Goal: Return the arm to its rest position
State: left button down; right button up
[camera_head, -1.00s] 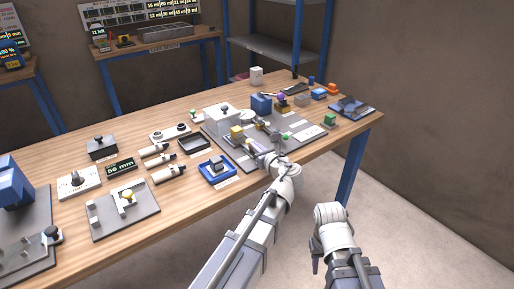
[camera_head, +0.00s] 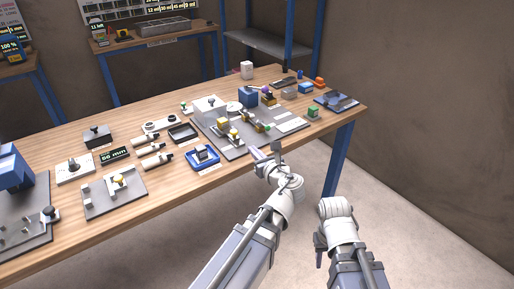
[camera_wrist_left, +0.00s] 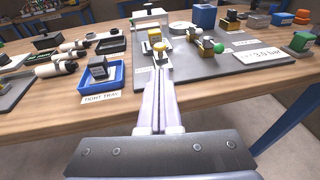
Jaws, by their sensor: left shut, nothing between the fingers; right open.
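My right arm (camera_head: 338,225) hangs over the floor to the right of the left arm, clear of the table. Its fingers point down and show only in part at the wrist's left side.
The grey plate (camera_head: 240,147) holds a blue block (camera_head: 248,97) and several small fittings. A blue tray (camera_head: 203,157) lies left of my left gripper, also seen in the left wrist view (camera_wrist_left: 101,78). The table's front edge is close. The floor (camera_head: 420,200) at right is free.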

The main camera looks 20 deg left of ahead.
pick_arm(q)
jog(key=shift+s, duration=0.1)
jog(key=s+d+f+n+g+h+p, duration=0.3)
jog(key=s+d+n+g+h+p, duration=0.2)
jog(key=s+d+n, duration=0.3)
jog(key=s+d+f+n+g+h+p, duration=0.3)
jog(key=s+d+n+g+p, duration=0.3)
jog(key=s+n, duration=0.6)
jog(key=d+n+h, duration=0.1)
jog(key=d+n, duration=0.1)
jog(key=n, duration=0.1)
jog(key=shift+f+g+h, duration=0.3)
jog(key=shift+f+h, duration=0.05)
jog(key=shift+h, duration=0.05)
